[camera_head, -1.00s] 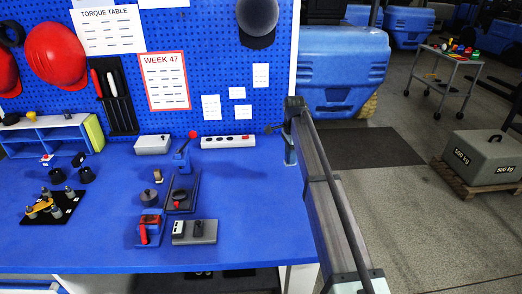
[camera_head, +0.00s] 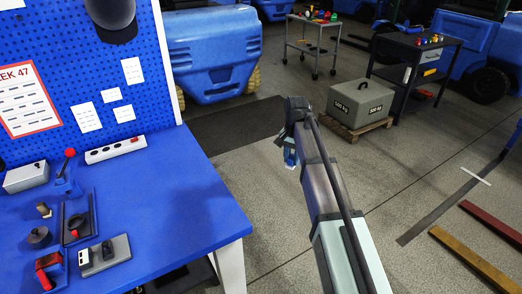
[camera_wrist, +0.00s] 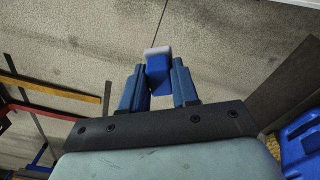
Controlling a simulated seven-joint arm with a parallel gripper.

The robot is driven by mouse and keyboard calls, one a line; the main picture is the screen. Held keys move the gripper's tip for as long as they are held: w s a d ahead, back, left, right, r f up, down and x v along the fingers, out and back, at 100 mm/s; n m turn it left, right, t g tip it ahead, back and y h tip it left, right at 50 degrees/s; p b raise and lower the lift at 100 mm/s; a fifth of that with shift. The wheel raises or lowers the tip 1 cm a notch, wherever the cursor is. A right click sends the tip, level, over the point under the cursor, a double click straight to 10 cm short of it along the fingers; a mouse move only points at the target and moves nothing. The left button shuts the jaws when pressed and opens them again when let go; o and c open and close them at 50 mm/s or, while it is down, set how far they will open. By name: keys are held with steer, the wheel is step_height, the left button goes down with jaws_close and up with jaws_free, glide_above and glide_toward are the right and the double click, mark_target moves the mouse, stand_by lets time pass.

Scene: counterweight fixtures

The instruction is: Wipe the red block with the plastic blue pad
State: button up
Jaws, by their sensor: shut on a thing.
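My gripper (camera_wrist: 158,85) is shut on the blue pad (camera_wrist: 158,69), which has a pale whitish end and sits between the two blue fingers in the wrist view. In the head view my gripper (camera_head: 290,157) hangs over the open floor, to the right of the blue workbench. The pad is too small there to tell from the fingers. I cannot single out the red block. Small coloured objects (camera_head: 430,39), some red, stand on a dark cart at the upper right, too small to identify.
The blue workbench (camera_head: 190,215) with several fixtures stands at the left. A grey 500 kg weight (camera_head: 361,102) sits on a pallet ahead. The dark cart (camera_head: 412,52) and a grey trolley (camera_head: 312,27) stand behind. Red (camera_head: 490,222) and yellow beams (camera_head: 474,259) lie at the right.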

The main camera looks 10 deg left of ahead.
steer(key=s+d+f+n, duration=0.2)
steer(key=s+d+n, duration=0.35)
steer(key=d, duration=0.95)
steer(key=s+a+r+n, duration=0.15)
steer(key=s+a, duration=0.55)
steer(key=a, duration=0.7)
steer(key=s+a+n, duration=0.3)
steer(key=s+a, duration=0.4)
steer(key=a, duration=0.7)
steer(key=s+a+r+n, duration=0.1)
steer(key=s+a+n, duration=0.2)
steer(key=s+a, duration=0.8)
steer(key=s+a+r+m, duration=0.2)
steer(key=s+a+m, duration=0.4)
steer(key=s+a, duration=0.3)
steer(key=s+a+r+m, duration=0.2)
steer(key=s+a+m, duration=0.4)
steer(key=a, duration=1)
steer(key=s+a+r+m, duration=0.2)
steer(key=s+a+m, duration=0.5)
steer(key=s+a, duration=0.5)
steer(key=shift+s+a, duration=0.4)
steer(key=shift+a, duration=0.1)
